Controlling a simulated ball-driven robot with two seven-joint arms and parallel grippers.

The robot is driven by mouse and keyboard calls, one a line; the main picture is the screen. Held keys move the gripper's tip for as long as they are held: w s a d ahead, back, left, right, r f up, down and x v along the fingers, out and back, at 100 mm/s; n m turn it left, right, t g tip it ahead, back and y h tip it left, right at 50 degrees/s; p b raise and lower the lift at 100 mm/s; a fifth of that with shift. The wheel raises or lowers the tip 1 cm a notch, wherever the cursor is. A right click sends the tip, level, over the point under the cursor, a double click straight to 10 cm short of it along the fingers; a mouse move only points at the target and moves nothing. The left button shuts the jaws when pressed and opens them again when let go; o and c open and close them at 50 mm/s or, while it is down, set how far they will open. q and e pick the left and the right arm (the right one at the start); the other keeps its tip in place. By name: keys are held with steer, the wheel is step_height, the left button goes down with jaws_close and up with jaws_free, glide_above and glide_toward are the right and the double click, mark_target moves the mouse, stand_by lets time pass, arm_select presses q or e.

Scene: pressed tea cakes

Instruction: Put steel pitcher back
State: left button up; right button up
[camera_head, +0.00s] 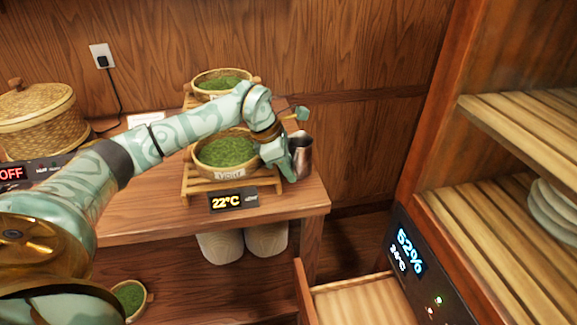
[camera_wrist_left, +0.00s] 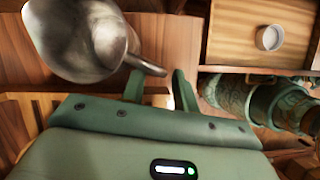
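The steel pitcher (camera_head: 301,155) stands upright near the right end of the wooden table, beside the front tea basket. My left gripper (camera_head: 287,160) is low beside the pitcher, on its left in the head view. In the left wrist view the pitcher (camera_wrist_left: 78,38) fills the upper left. Its handle (camera_wrist_left: 148,67) reaches toward the gap between my left fingers (camera_wrist_left: 159,78). The fingers are apart and I see no clear grip on the handle. Part of the pitcher is hidden behind the gripper in the head view. My right gripper is in neither view.
The front tea basket (camera_head: 226,152) sits on a slatted stand behind a 22°C display (camera_head: 233,200). Another tea basket (camera_head: 222,83) is behind it. A lidded woven basket (camera_head: 40,118) stands left. An open drawer (camera_head: 352,302) and wooden shelves (camera_head: 515,215) are at right.

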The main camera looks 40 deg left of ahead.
arm_select(q)
steer(key=p+v, duration=0.3)
steer(key=v, duration=0.9)
steer(key=shift+r, duration=0.2)
steer(key=shift+d+f, duration=0.1)
steer(key=shift+f, duration=0.05)
